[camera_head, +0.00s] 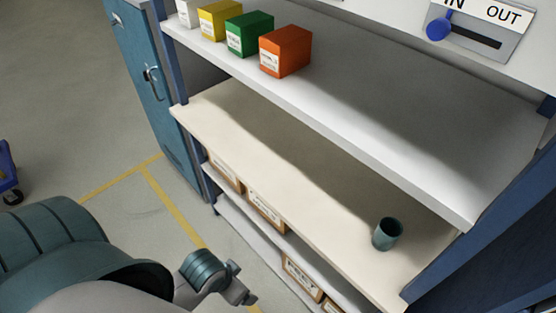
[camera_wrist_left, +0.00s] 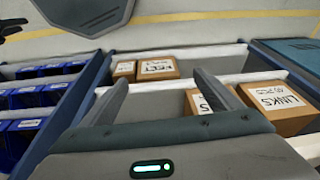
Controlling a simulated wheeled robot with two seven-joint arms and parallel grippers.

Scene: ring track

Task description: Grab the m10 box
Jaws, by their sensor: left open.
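Small labelled boxes stand in a row at the left end of the upper shelf in the head view: a white one (camera_head: 189,13), a yellow one (camera_head: 219,20), a green one (camera_head: 249,35) and an orange one (camera_head: 286,51). Their labels are too small to read, so I cannot tell which is the m10 box. My left gripper (camera_head: 240,289) is low at the bottom of the head view, in front of the shelves and well away from these boxes. In the left wrist view its fingers (camera_wrist_left: 160,78) are apart with nothing between them.
A dark teal cup (camera_head: 387,233) stands on the middle shelf (camera_head: 290,185), otherwise bare. Brown cartons (camera_head: 302,277) sit lower; one reads LINKS (camera_wrist_left: 275,98). Blue bins (camera_wrist_left: 30,98) show left in the wrist view. A teal locker (camera_head: 150,85) adjoins the shelves.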

